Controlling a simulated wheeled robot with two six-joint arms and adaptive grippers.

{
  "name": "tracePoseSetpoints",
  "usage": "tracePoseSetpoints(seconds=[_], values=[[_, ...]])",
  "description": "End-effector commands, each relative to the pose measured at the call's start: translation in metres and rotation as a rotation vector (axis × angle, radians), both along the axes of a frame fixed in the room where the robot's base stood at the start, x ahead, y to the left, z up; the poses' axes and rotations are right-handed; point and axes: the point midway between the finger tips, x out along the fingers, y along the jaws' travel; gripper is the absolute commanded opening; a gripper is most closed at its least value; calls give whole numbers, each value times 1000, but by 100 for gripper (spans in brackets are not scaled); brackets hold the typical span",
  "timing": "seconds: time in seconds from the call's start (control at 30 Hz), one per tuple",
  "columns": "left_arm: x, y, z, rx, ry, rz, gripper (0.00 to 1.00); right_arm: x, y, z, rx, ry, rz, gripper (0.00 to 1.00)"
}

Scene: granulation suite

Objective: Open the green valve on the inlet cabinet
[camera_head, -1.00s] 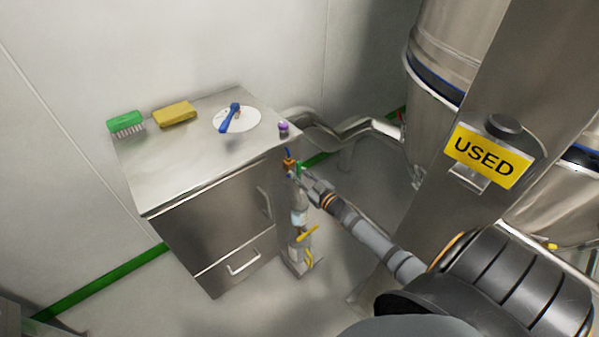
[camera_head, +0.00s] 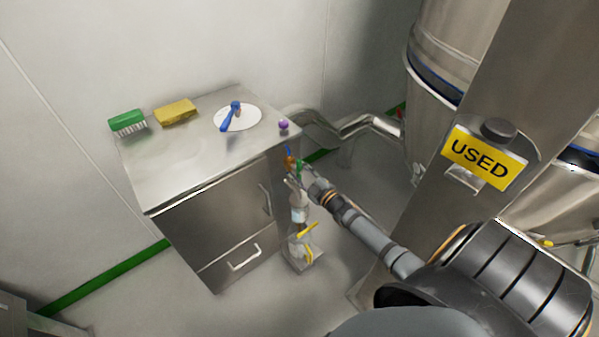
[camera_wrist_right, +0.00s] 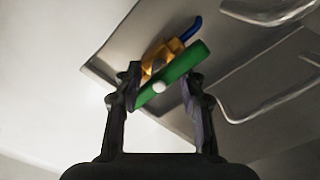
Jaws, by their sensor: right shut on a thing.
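The green valve (camera_head: 299,166) is a flat green bar handle on a brass body, on the pipework at the cabinet's right side. In the right wrist view the green handle (camera_wrist_right: 185,67) lies slanted between my fingers, with a blue handle (camera_wrist_right: 191,29) behind it. My right gripper (camera_head: 297,177) reaches it from the lower right. In the wrist view my right gripper (camera_wrist_right: 164,77) is shut on the green handle, a finger on each side. The inlet cabinet (camera_head: 215,225) is steel. My left gripper is not in view.
On the cabinet top are a green brush (camera_head: 127,122), a yellow sponge (camera_head: 176,112), a white disc (camera_head: 252,118) with a blue tool (camera_head: 231,116), and a purple knob (camera_head: 283,125). A yellow handle (camera_head: 307,231) sits lower on the pipework. A steel column (camera_head: 440,228) stands right.

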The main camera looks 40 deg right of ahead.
Motion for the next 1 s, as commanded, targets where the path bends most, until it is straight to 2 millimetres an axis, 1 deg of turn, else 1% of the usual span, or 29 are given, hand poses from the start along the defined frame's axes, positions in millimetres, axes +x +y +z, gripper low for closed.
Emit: tracePoseSetpoints(seconds=[0.37,0.4,0.53,0.87,0.97,1.0], values=[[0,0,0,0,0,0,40,-1,-1,-1,-23,2,1,8],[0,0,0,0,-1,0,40,-1,-1,-1,-23,2,1,42],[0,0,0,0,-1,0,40,0,-1,-1,-19,2,1,60],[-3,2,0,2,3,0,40,-2,0,-1,-14,1,1,61],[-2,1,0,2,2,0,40,-13,-2,-2,-14,3,1,61],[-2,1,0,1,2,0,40,-21,-2,-2,-14,5,1,61]])
